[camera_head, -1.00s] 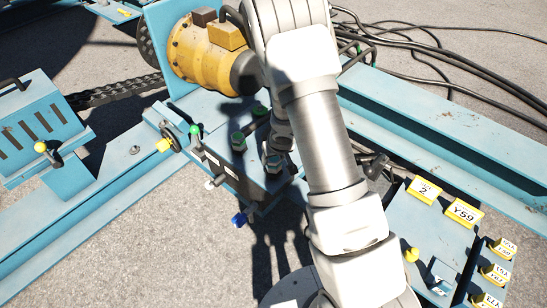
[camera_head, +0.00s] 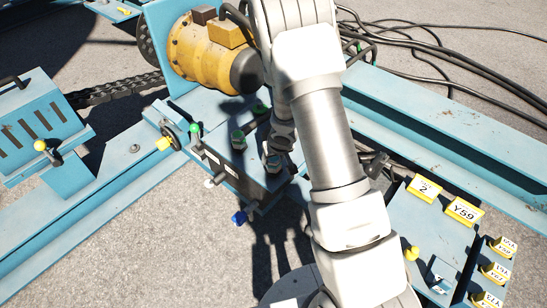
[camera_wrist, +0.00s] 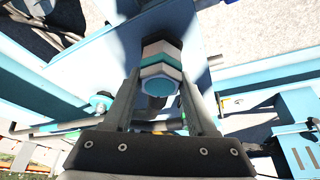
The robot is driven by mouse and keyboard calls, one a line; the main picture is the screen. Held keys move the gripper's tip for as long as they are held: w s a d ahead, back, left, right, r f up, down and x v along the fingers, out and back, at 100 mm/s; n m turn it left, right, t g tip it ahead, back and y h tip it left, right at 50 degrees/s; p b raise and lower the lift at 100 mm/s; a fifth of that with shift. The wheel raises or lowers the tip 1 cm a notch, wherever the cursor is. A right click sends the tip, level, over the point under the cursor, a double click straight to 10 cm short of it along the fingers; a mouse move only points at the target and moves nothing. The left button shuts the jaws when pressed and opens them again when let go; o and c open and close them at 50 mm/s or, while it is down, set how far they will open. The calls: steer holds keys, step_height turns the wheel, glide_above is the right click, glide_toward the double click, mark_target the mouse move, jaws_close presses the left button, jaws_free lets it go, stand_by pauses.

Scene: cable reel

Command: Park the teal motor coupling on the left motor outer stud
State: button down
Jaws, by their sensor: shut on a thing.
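My gripper (camera_wrist: 160,74) shows in the wrist view with its two dark fingers on either side of the teal motor coupling (camera_wrist: 159,88). The coupling is a faceted piece with white, black and teal bands and a round teal end face, and the fingers are shut on it. A yellow motor (camera_head: 207,52) sits on the blue frame at upper left, beside my arm. I cannot tell which stud is the left motor outer stud.
Yellow label tags (camera_head: 463,211) sit on a blue panel at lower right. Black cables (camera_head: 410,42) lie at upper right.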

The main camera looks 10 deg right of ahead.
steer(key=shift+f, duration=0.1)
steer(key=shift+c, duration=0.6)
jaws_free()
steer(key=p+v, duration=0.8)
steer(key=v, duration=0.9)
steer(key=shift+r, duration=0.2)
